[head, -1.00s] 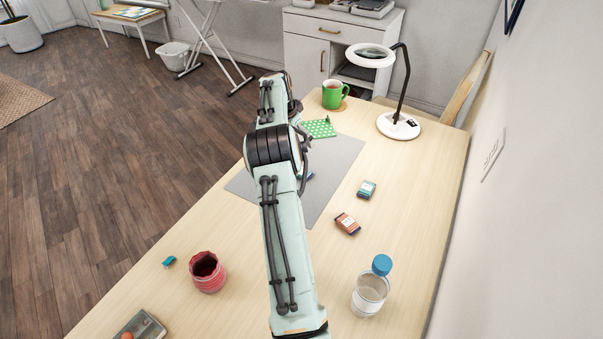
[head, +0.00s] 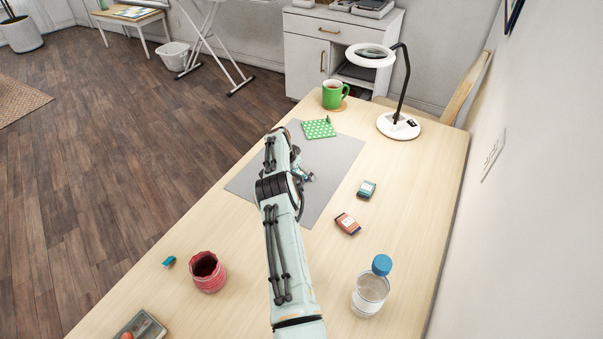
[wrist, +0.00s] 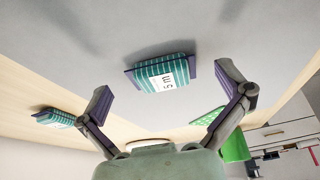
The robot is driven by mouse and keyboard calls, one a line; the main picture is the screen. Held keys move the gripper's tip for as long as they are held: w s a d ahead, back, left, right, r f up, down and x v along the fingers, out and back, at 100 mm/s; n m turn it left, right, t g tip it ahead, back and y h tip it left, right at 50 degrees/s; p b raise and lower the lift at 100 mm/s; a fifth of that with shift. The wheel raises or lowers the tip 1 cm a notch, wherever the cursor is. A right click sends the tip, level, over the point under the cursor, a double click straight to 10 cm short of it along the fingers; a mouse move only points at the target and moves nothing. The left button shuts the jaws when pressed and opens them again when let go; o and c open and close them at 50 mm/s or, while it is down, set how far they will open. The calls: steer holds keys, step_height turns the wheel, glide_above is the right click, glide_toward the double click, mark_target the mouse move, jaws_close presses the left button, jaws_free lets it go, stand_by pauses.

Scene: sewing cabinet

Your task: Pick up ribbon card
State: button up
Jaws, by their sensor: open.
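In the wrist view, a ribbon card (wrist: 162,73) wound with teal white-striped ribbon lies on the grey mat. It has a purple backing and a white label that reads 5 m. My gripper (wrist: 164,84) is open, with its two fingers spread on either side of the card's picture position; nothing is held. In the head view, my gripper (head: 306,177) is low over the mat (head: 330,165) and partly behind my arm. I cannot make out the card on the mat there. A second teal ribbon card (wrist: 54,118) lies on bare wood, also seen in the head view (head: 366,189).
A red jar (head: 208,272) is at the near left. A green dotted cloth (head: 318,129), green mug (head: 334,95) and magnifier lamp (head: 399,125) are at the far end.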

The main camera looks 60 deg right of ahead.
steer(key=shift+d+f, duration=0.1)
steer(key=shift+f, duration=0.15)
steer(key=c, duration=1.1)
steer(key=shift+s+f, duration=0.1)
steer(key=shift+c, duration=0.2)
